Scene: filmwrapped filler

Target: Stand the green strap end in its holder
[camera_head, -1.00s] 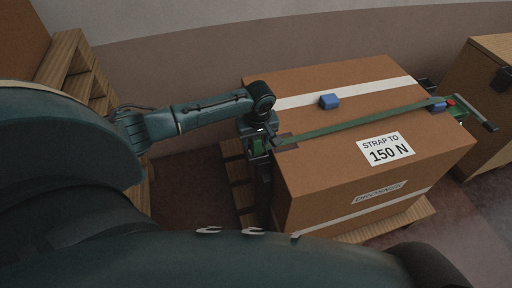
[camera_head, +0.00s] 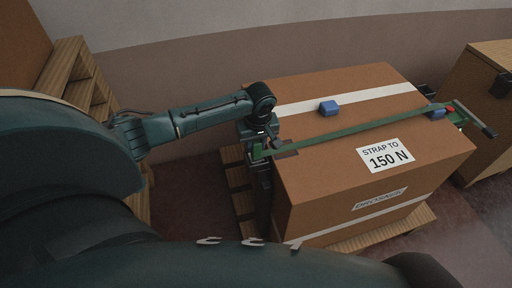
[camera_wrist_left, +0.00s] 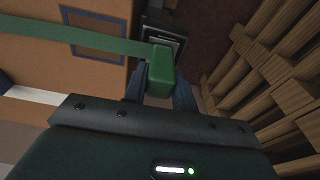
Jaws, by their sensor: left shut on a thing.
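The green strap (camera_head: 360,127) runs across the top of a large carton (camera_head: 330,165). Its green end (camera_wrist_left: 160,72) is a block between the two fingers of my left gripper (camera_wrist_left: 162,92), which is shut on it. In the head view the left gripper (camera_head: 258,150) is at the carton's left top edge. A dark slotted fitting (camera_wrist_left: 165,40), possibly the holder, lies just beyond the strap end in the wrist view. I cannot tell whether the end touches it. My right gripper is not in view.
A dark-handled lever (camera_head: 475,120) is at the strap's far right. The carton stands on a wooden pallet (camera_head: 400,222). Another carton (camera_head: 492,90) is at right.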

